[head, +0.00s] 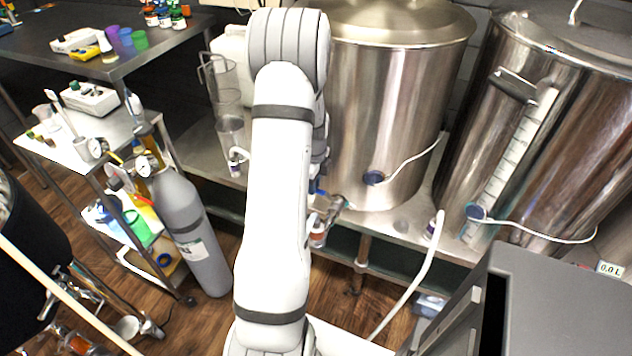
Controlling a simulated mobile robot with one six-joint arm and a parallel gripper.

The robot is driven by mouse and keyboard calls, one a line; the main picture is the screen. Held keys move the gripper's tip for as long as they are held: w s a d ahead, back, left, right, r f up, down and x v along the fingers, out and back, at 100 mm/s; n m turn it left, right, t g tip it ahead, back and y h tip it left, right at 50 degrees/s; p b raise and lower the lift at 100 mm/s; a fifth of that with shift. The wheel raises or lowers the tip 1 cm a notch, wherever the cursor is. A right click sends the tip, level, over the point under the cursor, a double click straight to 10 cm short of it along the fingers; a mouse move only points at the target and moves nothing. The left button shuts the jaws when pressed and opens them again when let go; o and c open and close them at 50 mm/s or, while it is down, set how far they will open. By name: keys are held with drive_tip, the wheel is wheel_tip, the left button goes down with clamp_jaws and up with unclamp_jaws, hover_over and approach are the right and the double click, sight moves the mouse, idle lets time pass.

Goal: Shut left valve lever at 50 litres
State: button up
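The left steel tank (395,110) stands on a metal bench, partly behind my raised arm. Low on its front, just right of my arm, is a metal valve (334,204) with a small blue lever (319,188). The lever is partly hidden, so I cannot tell its position. My arm rises through the middle of the head view and bends at the top. My gripper is hidden behind it. A small label reading 0,0 L (610,269) shows at the right edge.
A right steel tank (570,110) has a level scale (512,155). White hoses (415,275) hang by the bench. A grey gas cylinder (190,235) and a shelf cart (95,140) stand left. A dark grey cabinet (570,315) fills the lower right.

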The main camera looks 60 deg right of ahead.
drive_tip(key=o, duration=0.4)
drive_tip(key=shift+s, duration=0.1)
wheel_tip(320, 180, up, 8)
drive_tip(key=shift+f+p, duration=0.1)
drive_tip(key=shift+p, duration=0.35)
idle(0.3)
